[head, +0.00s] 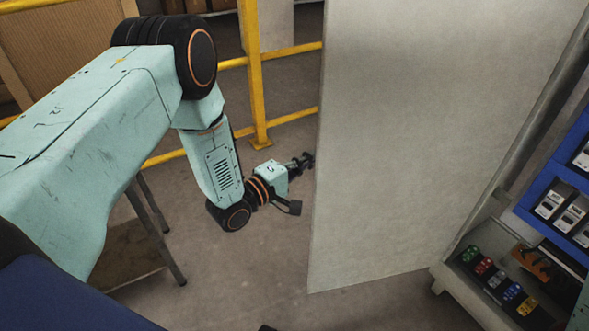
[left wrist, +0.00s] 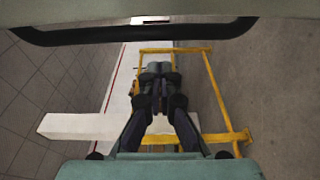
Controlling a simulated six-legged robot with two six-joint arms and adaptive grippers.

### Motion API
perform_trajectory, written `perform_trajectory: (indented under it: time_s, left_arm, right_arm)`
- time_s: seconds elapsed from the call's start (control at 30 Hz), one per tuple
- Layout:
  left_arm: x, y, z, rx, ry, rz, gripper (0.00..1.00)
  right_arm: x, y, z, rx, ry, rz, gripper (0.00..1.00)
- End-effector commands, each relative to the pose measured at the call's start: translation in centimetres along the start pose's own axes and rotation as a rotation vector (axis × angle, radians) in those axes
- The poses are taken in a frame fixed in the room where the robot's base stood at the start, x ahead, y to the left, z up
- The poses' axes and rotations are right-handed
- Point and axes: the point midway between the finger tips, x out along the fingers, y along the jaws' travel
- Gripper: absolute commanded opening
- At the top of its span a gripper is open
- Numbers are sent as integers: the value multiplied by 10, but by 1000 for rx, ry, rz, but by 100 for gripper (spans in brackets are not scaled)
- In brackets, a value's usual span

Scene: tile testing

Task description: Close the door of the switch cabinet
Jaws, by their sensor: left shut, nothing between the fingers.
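The switch cabinet door (head: 420,140) is a tall, plain grey panel standing open in the head view. Its free edge is on the left, and its right side runs toward the cabinet (head: 455,297). My left gripper (head: 308,160) is just left of that free edge, its tips pointing toward the door. I cannot tell whether it touches the door. In the left wrist view the left gripper (left wrist: 159,72) has its fingers together with nothing held. The door's handle does not show in the head view. My right gripper is out of view.
Inside the cabinet are coloured buttons (head: 497,280) and a blue panel (head: 560,205) with white devices. A yellow railing (head: 256,90) stands behind my left arm and also shows in the left wrist view (left wrist: 222,95).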

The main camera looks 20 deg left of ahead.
Motion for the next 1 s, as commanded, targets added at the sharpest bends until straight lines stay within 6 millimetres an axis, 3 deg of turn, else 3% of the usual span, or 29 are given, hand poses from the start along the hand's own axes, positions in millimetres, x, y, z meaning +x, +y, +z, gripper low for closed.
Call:
perform_trajectory:
  time_s: [0.13, 0.3, 1.0]
  left_arm:
    - [-7, -1, 18, -1, 0, -3, 0]
    - [-11, 0, 26, 0, 2, -2, 0]
    - [-10, 0, 29, 1, 4, -2, 0]
  right_arm:
    - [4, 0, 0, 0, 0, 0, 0]
    - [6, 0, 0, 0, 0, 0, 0]
    - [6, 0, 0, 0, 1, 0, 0]
